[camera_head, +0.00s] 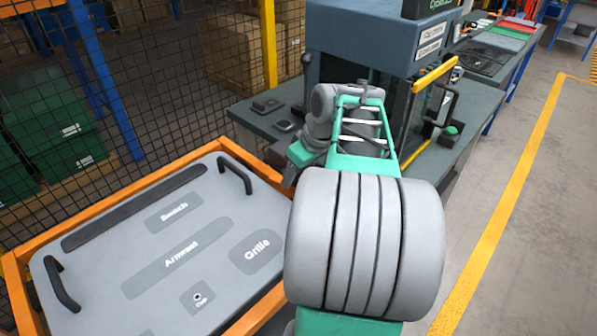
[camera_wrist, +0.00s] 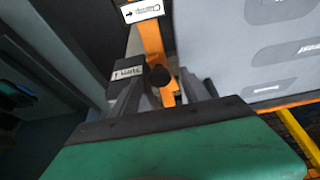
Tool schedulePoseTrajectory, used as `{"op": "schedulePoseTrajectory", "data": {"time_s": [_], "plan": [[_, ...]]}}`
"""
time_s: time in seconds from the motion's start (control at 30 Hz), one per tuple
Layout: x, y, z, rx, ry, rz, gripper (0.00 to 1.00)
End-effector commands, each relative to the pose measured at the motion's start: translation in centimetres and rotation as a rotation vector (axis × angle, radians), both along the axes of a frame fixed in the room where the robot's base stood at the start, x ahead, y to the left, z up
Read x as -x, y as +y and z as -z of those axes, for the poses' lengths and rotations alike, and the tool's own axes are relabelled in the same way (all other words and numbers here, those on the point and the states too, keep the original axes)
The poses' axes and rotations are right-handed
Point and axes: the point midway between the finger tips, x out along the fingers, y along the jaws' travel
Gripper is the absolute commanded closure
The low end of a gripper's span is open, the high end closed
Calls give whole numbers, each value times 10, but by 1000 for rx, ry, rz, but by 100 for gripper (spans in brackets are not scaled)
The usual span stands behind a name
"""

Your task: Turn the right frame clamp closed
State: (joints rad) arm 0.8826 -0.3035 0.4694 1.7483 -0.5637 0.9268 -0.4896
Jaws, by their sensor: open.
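In the wrist view, a dark round knob (camera_wrist: 159,76) shows between my fingers, in front of an orange frame bar (camera_wrist: 152,42). It looks like part of the frame clamp, but I cannot make out the clamp's lever or its angle. My gripper (camera_wrist: 168,88) is open, with one grey finger on each side of the knob. I cannot tell whether either finger touches it. In the head view, my arm hides the clamp; the orange frame (camera_head: 140,168) surrounds a grey panel (camera_head: 110,235) on the left.
A white label with an arrow (camera_wrist: 142,11) sits on the frame bar. A workbench (camera_head: 262,122) carries a blue-grey machine (camera_head: 350,45) with a yellow bar (camera_head: 433,72). A black mesh fence (camera_head: 110,90) stands behind the frame. Open floor (camera_head: 530,200) lies to the right.

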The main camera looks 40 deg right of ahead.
Motion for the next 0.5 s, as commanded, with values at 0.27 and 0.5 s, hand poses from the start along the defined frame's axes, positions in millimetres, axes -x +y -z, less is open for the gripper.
{"op": "schedulePoseTrajectory", "data": {"time_s": [0.27,0.5], "plan": [[3,-2,-9,2,-2,2,47],[21,-4,-54,3,-1,3,47]]}}
